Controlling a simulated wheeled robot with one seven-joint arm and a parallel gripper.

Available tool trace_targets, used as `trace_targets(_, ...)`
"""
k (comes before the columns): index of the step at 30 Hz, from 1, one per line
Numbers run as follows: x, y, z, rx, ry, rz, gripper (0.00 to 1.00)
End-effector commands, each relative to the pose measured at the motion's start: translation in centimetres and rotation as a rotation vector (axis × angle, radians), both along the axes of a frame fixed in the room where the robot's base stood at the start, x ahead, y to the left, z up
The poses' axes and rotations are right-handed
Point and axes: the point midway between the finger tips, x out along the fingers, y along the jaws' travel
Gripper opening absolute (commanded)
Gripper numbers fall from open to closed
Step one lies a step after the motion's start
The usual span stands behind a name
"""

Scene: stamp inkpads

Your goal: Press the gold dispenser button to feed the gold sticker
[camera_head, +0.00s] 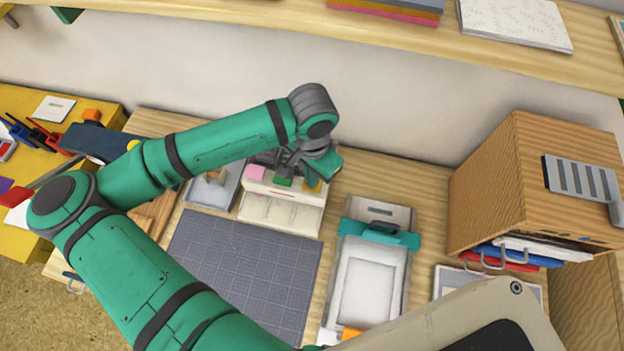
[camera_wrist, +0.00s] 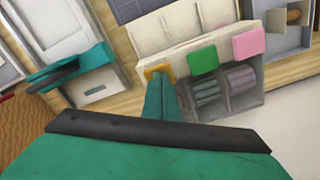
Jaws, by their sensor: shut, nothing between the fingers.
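The sticker dispenser (camera_head: 282,211) is a pale box with pink, green and gold buttons along its top. It also shows in the wrist view (camera_wrist: 185,48). The gold button (camera_wrist: 150,71) is at the left end of the row there, partly covered by my fingers. The green button (camera_wrist: 204,60) is in the middle and the pink button (camera_wrist: 249,42) is at the right. My gripper (camera_wrist: 160,80) is shut and empty, its fingertips right at the gold button. I cannot tell whether they touch it. In the head view the arm partly hides the buttons.
A dark grid mat (camera_head: 245,265) lies in front of the dispenser. A pale press with a teal bar (camera_head: 380,234) stands to its right. A wooden cabinet (camera_head: 490,185) is farther right. A grey tray (camera_head: 208,192) sits close on the dispenser's left.

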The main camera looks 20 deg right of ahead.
Motion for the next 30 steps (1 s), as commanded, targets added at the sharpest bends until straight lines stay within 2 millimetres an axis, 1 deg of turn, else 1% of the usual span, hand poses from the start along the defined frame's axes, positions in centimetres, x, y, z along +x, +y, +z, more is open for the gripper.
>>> trace_targets(17, 0.0, 0.0, -1.3, 0.0, 0.0, 0.001, 0.0)
trace_targets(30, 0.0, 0.0, -1.0, 0.0, -0.001, 0.0, 0.0)
